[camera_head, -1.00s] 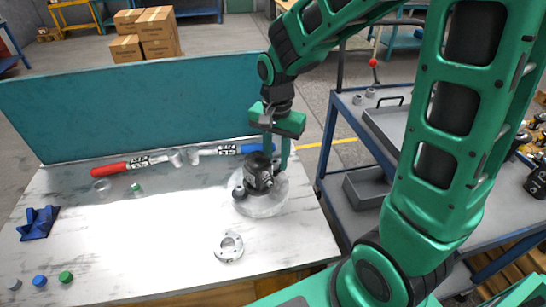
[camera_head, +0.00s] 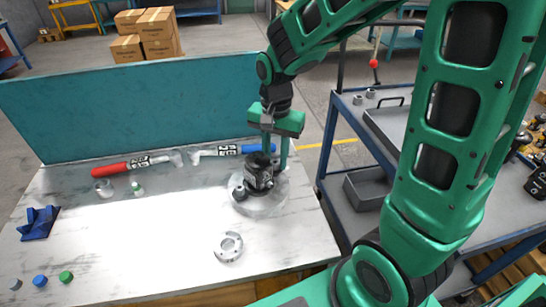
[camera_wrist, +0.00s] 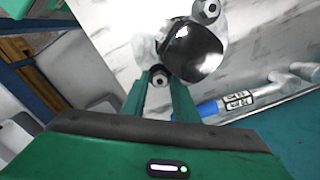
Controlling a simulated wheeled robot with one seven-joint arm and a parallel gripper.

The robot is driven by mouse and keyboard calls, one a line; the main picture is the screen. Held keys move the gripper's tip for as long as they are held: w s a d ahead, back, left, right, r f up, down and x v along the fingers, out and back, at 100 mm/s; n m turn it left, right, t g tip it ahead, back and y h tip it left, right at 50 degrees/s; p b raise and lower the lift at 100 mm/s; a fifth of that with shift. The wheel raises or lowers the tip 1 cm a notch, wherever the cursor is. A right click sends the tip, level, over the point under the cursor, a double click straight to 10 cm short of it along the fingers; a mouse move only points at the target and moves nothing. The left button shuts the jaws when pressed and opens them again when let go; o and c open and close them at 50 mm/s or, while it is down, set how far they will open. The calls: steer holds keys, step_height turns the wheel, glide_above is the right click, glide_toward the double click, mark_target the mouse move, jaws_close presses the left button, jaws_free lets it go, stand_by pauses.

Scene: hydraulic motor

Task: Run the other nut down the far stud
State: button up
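The dark motor (camera_head: 259,174) stands on a round pale base (camera_head: 262,204) on the workbench. A near nut (camera_head: 239,191) sits at its front left; in the wrist view this appears as the hex nut (camera_wrist: 207,10) beyond the dark round housing (camera_wrist: 193,50). The far nut (camera_wrist: 158,76) shows on the opposite side, between my fingertips. My gripper (camera_head: 275,158) points down behind the motor, with its two green fingers either side of that nut. Whether the fingers touch it I cannot tell. The motor hides the far nut in the head view.
A ring flange (camera_head: 229,246) lies in front of the motor. A red-handled tool (camera_head: 118,168) and a blue-handled tool (camera_head: 255,149) lie by the teal back panel (camera_head: 140,105). Small caps and a blue block (camera_head: 39,222) are at left. A blue cart (camera_head: 350,130) stands right.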

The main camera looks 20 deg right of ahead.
jaws_close()
steer(key=m, duration=0.5)
steer(key=shift+m, duration=0.3)
steer(key=m, duration=0.4)
steer(key=shift+f+m, duration=0.1)
steer(key=shift+m, duration=0.2)
jaws_free()
